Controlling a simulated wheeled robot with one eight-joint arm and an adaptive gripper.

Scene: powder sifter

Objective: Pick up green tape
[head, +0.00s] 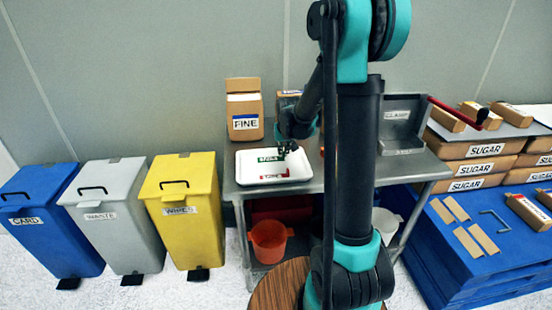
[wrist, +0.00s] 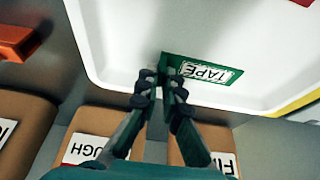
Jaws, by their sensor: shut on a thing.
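The green tape (wrist: 200,72) is a flat green piece with a white "TAPE" label, in the white tray (wrist: 110,50) in the wrist view. My gripper (wrist: 168,78) is shut on the end of it. In the head view, the green tape (head: 268,158) shows in the back part of the white tray (head: 243,176), with my gripper (head: 284,150) at its right end. I cannot tell whether the tape still touches the tray floor.
A red labelled piece (head: 272,178) lies nearer the tray's front. A "FINE" box (head: 244,108) stands behind the tray, with another box beside it. Blue, grey and yellow (head: 183,190) bins stand left of the metal table. Sugar boxes (head: 480,150) are at right.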

